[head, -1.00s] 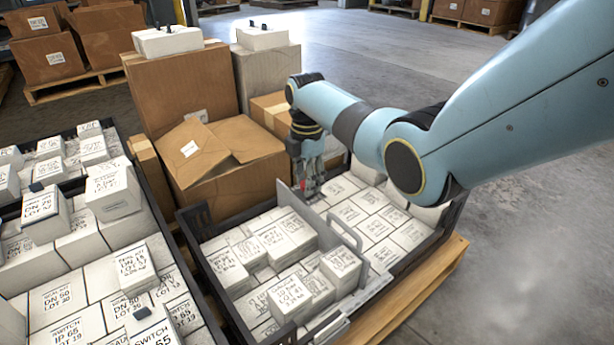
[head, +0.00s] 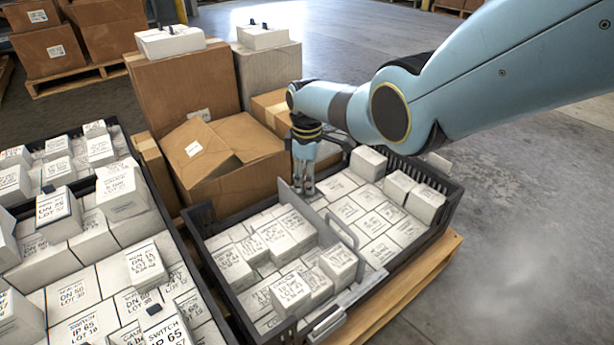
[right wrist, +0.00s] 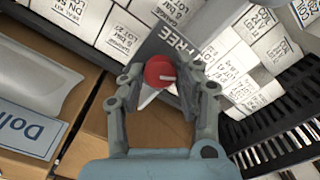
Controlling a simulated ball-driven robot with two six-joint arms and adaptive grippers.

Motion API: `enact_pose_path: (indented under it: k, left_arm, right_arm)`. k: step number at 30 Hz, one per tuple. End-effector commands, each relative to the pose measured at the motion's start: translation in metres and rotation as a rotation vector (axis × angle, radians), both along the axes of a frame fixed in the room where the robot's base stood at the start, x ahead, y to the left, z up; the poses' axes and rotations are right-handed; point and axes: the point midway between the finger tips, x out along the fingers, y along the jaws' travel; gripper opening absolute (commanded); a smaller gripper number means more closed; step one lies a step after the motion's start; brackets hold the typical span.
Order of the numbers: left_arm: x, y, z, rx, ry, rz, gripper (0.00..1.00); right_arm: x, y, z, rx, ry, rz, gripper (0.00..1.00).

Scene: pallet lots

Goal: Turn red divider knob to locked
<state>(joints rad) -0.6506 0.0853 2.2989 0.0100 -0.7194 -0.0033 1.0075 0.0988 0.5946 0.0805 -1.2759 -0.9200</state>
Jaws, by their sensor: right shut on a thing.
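My right gripper (right wrist: 162,78) is shut on the knob, one finger on each side. In the head view my right gripper (head: 304,190) points down at the far end of the grey divider (head: 300,207), and the knob is hidden there. The divider stands in the black crate (head: 222,268) between two groups of white boxes. My left gripper is not in view.
Cardboard boxes (head: 235,165) stand close behind the crate. Another crate full of white boxes (head: 75,290) is at the left. A raised grey handle (head: 343,232) stands near the divider. Open concrete floor (head: 520,230) lies to the right.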

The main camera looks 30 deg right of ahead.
Motion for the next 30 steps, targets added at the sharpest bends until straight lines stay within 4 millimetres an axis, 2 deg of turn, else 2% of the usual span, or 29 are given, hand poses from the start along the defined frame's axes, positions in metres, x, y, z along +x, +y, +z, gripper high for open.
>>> enact_pose_path:
  k: [30]
  left_arm:
    - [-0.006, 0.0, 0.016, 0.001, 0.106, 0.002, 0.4]
  right_arm:
    - [-0.001, 0.0, -0.001, -0.001, 0.003, -0.963, 0.0]
